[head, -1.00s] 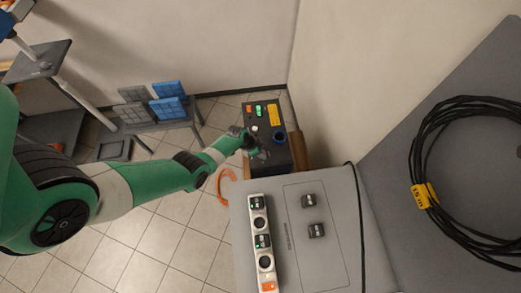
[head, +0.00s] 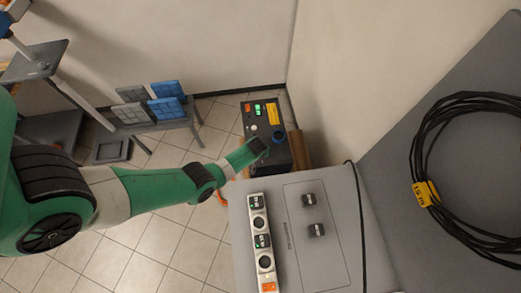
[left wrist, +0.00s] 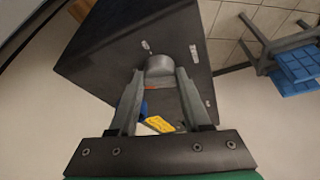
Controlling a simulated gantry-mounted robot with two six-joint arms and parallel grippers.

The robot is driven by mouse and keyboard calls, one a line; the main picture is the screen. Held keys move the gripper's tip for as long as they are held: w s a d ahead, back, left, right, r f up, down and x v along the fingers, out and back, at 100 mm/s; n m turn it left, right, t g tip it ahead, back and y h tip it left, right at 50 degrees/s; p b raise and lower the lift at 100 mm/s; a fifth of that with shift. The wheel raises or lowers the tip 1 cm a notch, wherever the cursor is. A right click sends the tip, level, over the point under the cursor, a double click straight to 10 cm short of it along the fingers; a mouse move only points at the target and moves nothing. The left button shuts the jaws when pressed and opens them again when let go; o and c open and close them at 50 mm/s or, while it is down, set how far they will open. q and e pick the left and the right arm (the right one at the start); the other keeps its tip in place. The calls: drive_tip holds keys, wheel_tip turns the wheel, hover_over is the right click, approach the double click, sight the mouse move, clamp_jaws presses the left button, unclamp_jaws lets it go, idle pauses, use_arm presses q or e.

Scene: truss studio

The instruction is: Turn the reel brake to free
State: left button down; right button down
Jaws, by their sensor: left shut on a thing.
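A dark box (head: 260,125) stands beyond the grey table, with a green lit display, an orange button, a yellow label and a blue round part on top. In the left wrist view, its dark face (left wrist: 110,40) carries a grey round knob (left wrist: 160,64) with small white marks around it. My left gripper (left wrist: 160,82) is shut on this knob, one finger on each side. Which mark the knob points to I cannot tell. In the head view, my left arm's end (head: 257,150) covers the box's near side, and its fingers are hidden. My right gripper is not in view.
The grey table (head: 330,270) holds a socket strip (head: 262,240) and two small dark blocks. A coiled black cable (head: 425,150) lies at the right. A low stand (head: 160,125) with blue and grey panels is at the left. Walls close off the back.

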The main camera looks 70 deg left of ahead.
use_arm(q)
drive_tip(key=shift+n+g, duration=0.8)
drive_tip(key=shift+n, duration=1.2)
drive_tip(key=shift+c, duration=1.8)
unclamp_jaws()
drive_tip(key=shift+d, duration=0.1)
drive_tip(key=shift+w, duration=0.1)
drive_tip(key=shift+y, duration=0.3)
drive_tip(key=p+v, duration=1.1)
drive_tip(key=p, duration=0.1)
drive_tip(key=shift+r+p, duration=0.25)
drive_tip(key=shift+p, duration=0.1)
drive_tip(key=shift+d, duration=0.1)
